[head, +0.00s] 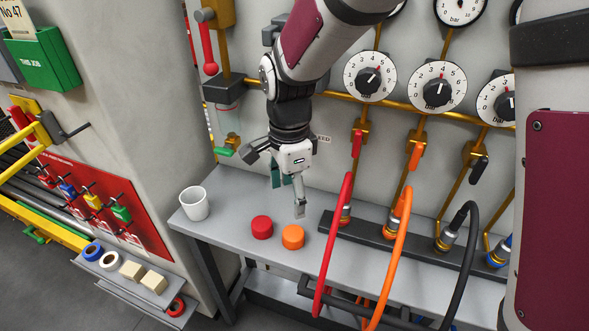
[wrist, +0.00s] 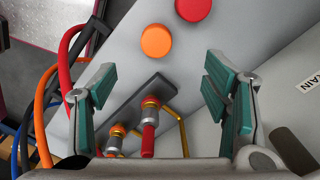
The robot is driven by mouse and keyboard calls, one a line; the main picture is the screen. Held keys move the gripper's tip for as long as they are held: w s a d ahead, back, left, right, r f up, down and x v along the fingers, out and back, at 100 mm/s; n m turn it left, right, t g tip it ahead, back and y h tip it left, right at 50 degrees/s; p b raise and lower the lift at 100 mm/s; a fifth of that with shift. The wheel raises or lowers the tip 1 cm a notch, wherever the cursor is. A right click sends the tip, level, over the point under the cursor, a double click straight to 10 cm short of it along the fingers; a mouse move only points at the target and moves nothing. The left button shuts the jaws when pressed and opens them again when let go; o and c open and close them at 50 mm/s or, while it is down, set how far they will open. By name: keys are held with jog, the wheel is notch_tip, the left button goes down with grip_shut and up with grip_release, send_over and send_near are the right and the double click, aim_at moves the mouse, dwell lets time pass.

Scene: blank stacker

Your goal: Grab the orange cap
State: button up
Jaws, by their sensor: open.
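The orange cap (head: 293,237) is a short round disc lying on the grey shelf (head: 240,205), just right of a similar red cap (head: 262,227). In the wrist view the orange cap (wrist: 156,41) shows near the top, beyond the fingertips and roughly between their lines. My gripper (head: 287,198) is open and empty, above and slightly behind the caps in the head view. Both green-padded fingers also show in the wrist view (wrist: 160,85), spread wide, with nothing between the pads. The gripper does not touch either cap.
A white cup (head: 195,203) stands at the shelf's left end. To the right, a dark rail carries couplings with red (head: 337,240), orange (head: 392,255) and black hoses (head: 462,260) arching forward. The wall behind has dials (head: 369,76) and brass pipes.

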send_over(292, 233)
jog(key=f, duration=0.5)
jog(key=f+b, duration=0.1)
jog(key=f, duration=0.1)
jog(key=shift+w+a+f, duration=0.1)
jog(key=shift+w+f, duration=0.15)
jog(key=shift+f, duration=0.1)
jog(key=shift+s+f+b, duration=0.15)
jog(key=shift+f+b, duration=0.05)
jog(key=shift+f, duration=1.15)
jog(key=shift+s+f+b, duration=0.1)
jog(key=shift+f+b, duration=0.1)
jog(key=shift+f, duration=1.1)
jog(key=c, duration=0.9)
